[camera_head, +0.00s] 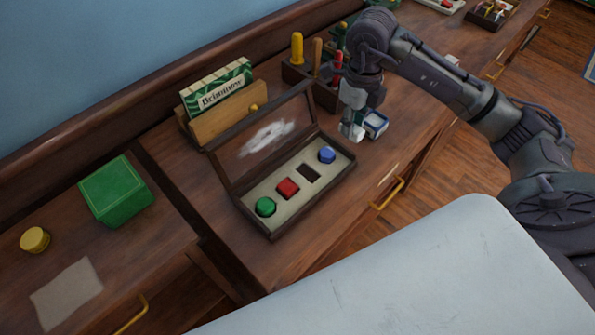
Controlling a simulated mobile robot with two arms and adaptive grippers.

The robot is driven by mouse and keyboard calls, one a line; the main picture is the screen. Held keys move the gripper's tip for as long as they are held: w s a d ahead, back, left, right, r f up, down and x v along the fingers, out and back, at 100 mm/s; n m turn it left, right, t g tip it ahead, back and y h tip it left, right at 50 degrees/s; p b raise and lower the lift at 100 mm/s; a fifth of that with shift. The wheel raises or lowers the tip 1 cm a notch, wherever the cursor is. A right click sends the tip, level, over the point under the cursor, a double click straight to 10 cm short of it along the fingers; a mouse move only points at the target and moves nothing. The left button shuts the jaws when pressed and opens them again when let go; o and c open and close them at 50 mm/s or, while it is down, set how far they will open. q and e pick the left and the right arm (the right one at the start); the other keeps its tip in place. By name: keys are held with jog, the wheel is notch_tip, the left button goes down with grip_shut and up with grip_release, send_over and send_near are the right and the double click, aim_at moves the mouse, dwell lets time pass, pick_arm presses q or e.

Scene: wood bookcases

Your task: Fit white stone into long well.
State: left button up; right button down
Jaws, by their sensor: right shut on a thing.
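An open dark wooden case (265,228) stands on the cabinet top, its lid tilted back. Its pale insert holds a green stone (265,207), a red stone (288,188) and a blue stone (326,155) in a row. One dark empty well (310,173) lies between the red and blue stones. My right gripper (353,128) is low behind the case's right end, shut on a small pale thing at its fingertips, apparently the white stone (357,133); the fingers hide much of it. My left gripper is not in view.
A tool rack (296,74) and a card holder (235,112) stand behind the case. A green box (115,190) and yellow round thing (35,240) are at left. Bare wood lies before the case.

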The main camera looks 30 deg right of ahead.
jog(key=p, duration=0.3)
send_over(308, 174)
notch_tip(308, 174, down, 6)
jog(key=shift+d+r, duration=0.1)
jog(key=shift+f, duration=0.45)
notch_tip(308, 174, down, 3)
jog(key=shift+f, duration=0.45)
jog(key=c, duration=0.9)
grip_release()
jog(key=shift+r, duration=0.15)
jog(key=shift+r, duration=0.2)
notch_tip(308, 174, up, 12)
jog(key=shift+f+b, duration=0.15)
jog(key=shift+b, duration=0.65)
